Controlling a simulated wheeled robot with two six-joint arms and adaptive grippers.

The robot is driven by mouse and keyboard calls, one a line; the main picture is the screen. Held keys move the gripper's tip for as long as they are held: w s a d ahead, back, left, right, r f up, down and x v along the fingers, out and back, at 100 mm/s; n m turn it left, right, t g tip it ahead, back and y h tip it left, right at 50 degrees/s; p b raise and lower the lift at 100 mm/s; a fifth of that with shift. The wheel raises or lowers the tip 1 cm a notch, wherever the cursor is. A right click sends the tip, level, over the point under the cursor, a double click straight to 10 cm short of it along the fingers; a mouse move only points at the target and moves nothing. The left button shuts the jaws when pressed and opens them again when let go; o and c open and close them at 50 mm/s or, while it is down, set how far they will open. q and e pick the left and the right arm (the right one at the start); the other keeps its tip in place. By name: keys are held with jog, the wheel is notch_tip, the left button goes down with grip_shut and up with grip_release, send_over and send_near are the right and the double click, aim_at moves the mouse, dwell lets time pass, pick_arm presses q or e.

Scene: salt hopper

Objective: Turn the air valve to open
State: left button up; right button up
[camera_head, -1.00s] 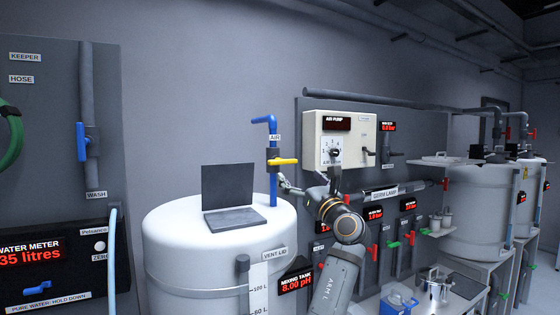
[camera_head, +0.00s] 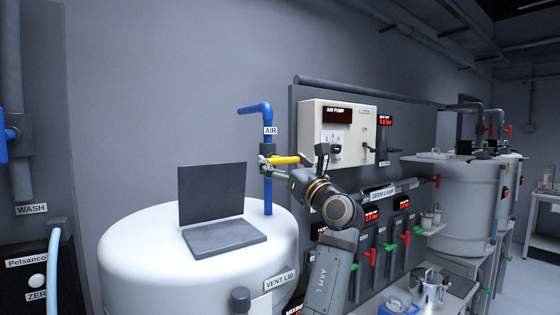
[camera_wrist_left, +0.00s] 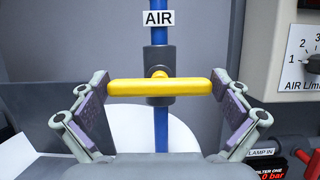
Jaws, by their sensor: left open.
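The air valve has a yellow lever handle (camera_wrist_left: 160,87) on a dark grey body on the blue air pipe (camera_wrist_left: 158,37), under an AIR label. In the left wrist view the handle lies level, across the upright pipe. My left gripper (camera_wrist_left: 160,95) is open, with one finger at each end of the handle; whether the fingers touch it I cannot tell. In the head view my left gripper (camera_head: 270,166) is at the yellow handle (camera_head: 285,160), beside the blue pipe (camera_head: 268,190) above the white tank. My right gripper is not in view.
The white mixing tank (camera_head: 130,245) stands below the valve with a dark laptop-like panel (camera_head: 212,195) on its lid. The air pump box (camera_head: 312,115) is on the wall panel right of the valve. Filter valves and a low table are further right.

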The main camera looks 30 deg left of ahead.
pick_arm(q)
jog(key=shift+s+d, duration=0.1)
jog(key=c, duration=0.6)
jog(key=shift+c, duration=0.9)
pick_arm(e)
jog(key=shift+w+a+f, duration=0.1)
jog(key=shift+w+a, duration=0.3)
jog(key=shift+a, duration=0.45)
